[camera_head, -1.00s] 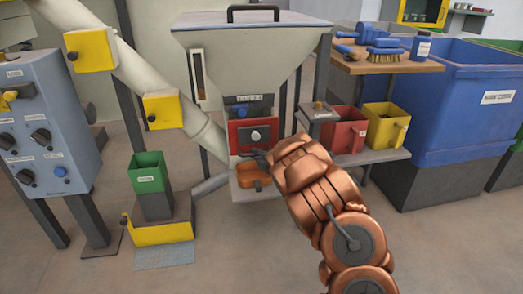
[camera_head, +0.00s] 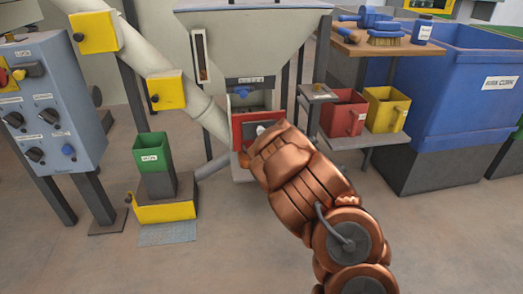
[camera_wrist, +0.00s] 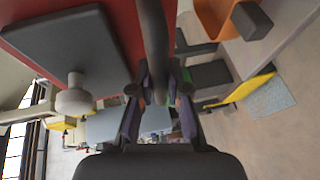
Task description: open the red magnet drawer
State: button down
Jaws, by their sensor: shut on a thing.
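The red magnet drawer (camera_head: 243,127) sits below the hopper's label in the head view, its front standing out from the housing with a pale recess showing above it. In the wrist view its red front (camera_wrist: 105,12) fills the upper left, with a dark plate (camera_wrist: 65,55) and a pale knob (camera_wrist: 75,98) on it. My gripper (camera_wrist: 159,88) is shut on the drawer's dark bar handle (camera_wrist: 152,35), which runs between the fingers. In the head view my copper wrist hides the fingers, the handle and the drawer's right part.
An orange tray (camera_wrist: 214,16) is close by in the wrist view. A green bin (camera_head: 153,152) on a yellow-edged stand is to the left. Red (camera_head: 344,117) and yellow (camera_head: 386,112) bins stand on a shelf to the right. Floor in front is clear.

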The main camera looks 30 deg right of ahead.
jog(key=shift+s+a+f, duration=0.1)
jog(key=c, duration=1.4)
grip_release()
jog(key=shift+s, duration=0.15)
jog(key=s+d+r, duration=0.1)
jog(key=s+r, duration=0.1)
jog(key=s, duration=0.9)
jog(key=shift+s, duration=0.15)
jog(key=shift+s+r, duration=0.1)
jog(key=shift+r, duration=0.15)
